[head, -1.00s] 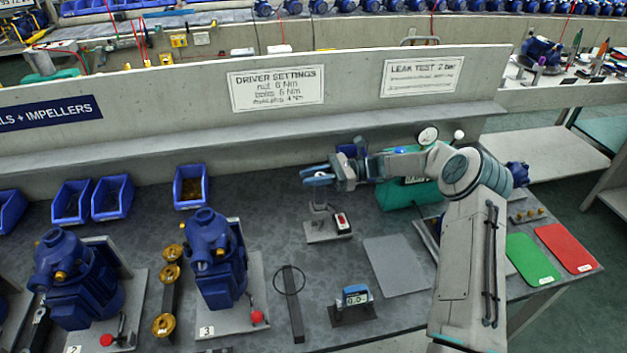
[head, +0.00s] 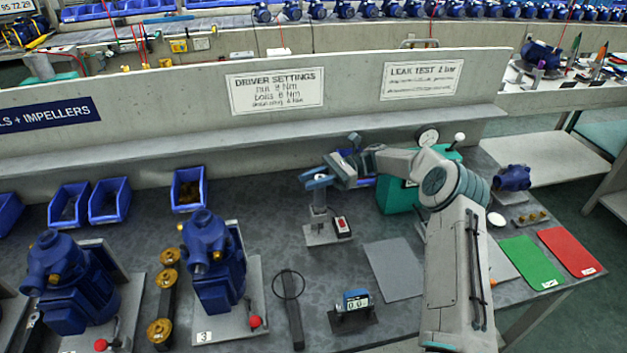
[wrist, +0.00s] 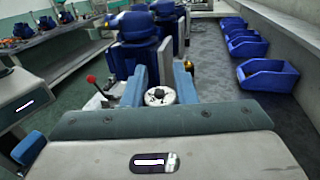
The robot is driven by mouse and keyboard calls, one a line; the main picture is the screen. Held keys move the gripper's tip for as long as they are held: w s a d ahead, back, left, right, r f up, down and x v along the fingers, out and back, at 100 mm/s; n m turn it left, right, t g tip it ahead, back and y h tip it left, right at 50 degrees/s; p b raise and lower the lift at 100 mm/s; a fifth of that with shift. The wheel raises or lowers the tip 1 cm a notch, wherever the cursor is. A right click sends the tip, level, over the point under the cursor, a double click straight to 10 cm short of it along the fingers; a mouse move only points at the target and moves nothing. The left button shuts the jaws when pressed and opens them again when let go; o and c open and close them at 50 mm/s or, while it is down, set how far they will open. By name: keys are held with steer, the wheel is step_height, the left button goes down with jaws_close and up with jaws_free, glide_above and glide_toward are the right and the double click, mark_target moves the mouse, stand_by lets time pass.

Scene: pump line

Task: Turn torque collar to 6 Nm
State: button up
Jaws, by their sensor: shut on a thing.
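My gripper (head: 319,182) is at the top of the torque driver (head: 319,198), which stands upright in its stand (head: 322,238) on the grey bench. In the wrist view, the two blue-grey fingers of my gripper (wrist: 160,88) are closed around a round white collar (wrist: 159,97) with a dark centre. The fingers touch it on its left and right sides. The collar's scale and setting cannot be read in either view. The lower part of the driver is hidden in the wrist view.
A red-switched box (head: 342,227) is beside the stand. A blue meter (head: 357,299) stands in front, its display seeming to read 0.0. A blue pump (head: 214,262) stands to the left, blue bins (head: 188,189) behind it. A green case (head: 398,197) is right. A grey mat (head: 394,270) lies clear.

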stand_by(0.4)
steer(key=o, duration=1)
steer(key=shift+r, duration=0.15)
steer(key=s+d+r+b, duration=0.1)
steer(key=s+d+r, duration=0.1)
steer(key=d+r, duration=0.8)
steer(key=shift+s+d+r+b, duration=0.35)
steer(key=shift+d+r+b, duration=0.05)
steer(key=shift+d, duration=0.3)
